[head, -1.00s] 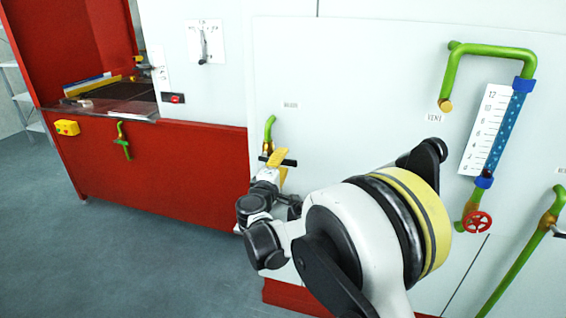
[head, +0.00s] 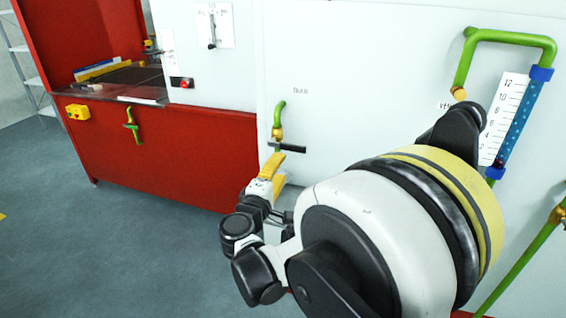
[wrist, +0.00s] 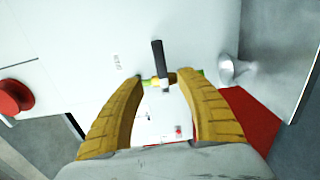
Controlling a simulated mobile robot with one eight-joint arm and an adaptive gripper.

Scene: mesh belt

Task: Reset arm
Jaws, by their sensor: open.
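My gripper (head: 274,166) has yellow fingers and points at the white panel in the head view. In the wrist view my gripper (wrist: 160,100) shows its two ribbed fingers spread apart with nothing held between them. A green pipe with a brass valve (head: 277,132) and a black lever handle (head: 290,147) is on the panel just beyond the fingertips. In the wrist view the black lever (wrist: 159,60) lies ahead of the gap between the fingers. I cannot tell whether a finger touches it.
A white panel (head: 360,90) fills the right side, with a green pipe loop (head: 510,36) and a blue gauge tube (head: 522,115). A red cabinet (head: 180,155) stands at the left with a green tap (head: 132,125) and a yellow box (head: 77,112). The grey floor at left is open.

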